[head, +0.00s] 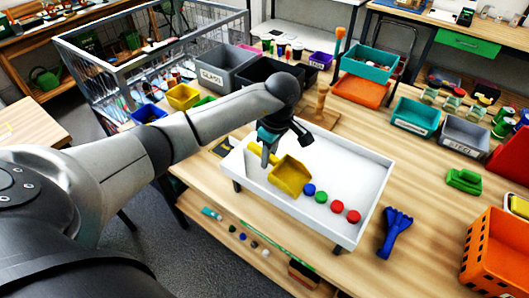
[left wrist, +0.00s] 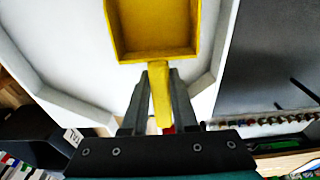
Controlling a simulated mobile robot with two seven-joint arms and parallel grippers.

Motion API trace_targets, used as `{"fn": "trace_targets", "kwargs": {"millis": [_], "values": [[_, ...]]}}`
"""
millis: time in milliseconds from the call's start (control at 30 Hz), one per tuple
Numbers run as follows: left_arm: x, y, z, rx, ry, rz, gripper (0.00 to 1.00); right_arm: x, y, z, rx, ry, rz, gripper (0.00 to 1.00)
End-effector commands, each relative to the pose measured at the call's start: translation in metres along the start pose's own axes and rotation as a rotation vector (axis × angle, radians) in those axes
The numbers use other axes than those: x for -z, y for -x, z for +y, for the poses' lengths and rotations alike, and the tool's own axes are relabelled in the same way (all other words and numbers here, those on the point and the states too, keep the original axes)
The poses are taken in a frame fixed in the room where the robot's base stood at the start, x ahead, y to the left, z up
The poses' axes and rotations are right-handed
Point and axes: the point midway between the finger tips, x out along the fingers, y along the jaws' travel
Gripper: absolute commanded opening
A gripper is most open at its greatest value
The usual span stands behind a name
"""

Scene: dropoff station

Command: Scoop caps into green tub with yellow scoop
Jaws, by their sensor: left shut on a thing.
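My left gripper (head: 268,152) is shut on the handle of the yellow scoop (head: 289,176), over the white tray (head: 350,178). The left wrist view shows the handle between the two fingers and the scoop pan (left wrist: 155,30) beyond them, empty where visible. A blue cap (head: 309,190), a green cap (head: 321,197), a red cap (head: 337,207) and another red cap (head: 353,216) lie in a row just right of the pan. A small green tub (head: 204,101) shows behind my left arm, partly hidden by it. My right gripper is out of view.
A yellow tub (head: 183,96) and a blue tub (head: 148,113) stand near the green one. A blue brush-like tool (head: 396,231) lies right of the tray; an orange crate (head: 497,253) stands beyond.

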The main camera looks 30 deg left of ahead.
Motion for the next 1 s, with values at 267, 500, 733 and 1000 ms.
{"fn": "trace_targets", "kwargs": {"millis": [267, 500, 733, 1000], "values": [[-0.015, 0.002, 0.0, -0.001, -0.001, -0.001, 0.0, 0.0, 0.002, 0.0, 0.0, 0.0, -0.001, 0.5], [-0.027, 0.004, 0.001, -0.001, -0.002, -0.001, 0.0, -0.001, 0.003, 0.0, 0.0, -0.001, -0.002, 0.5], [-0.038, 0.005, 0.001, -0.001, -0.001, -0.001, 0.0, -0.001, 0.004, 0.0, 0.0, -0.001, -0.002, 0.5], [-0.052, 0.007, 0.0, -0.001, -0.001, -0.001, 0.0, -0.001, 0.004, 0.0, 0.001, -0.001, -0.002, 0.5]]}}
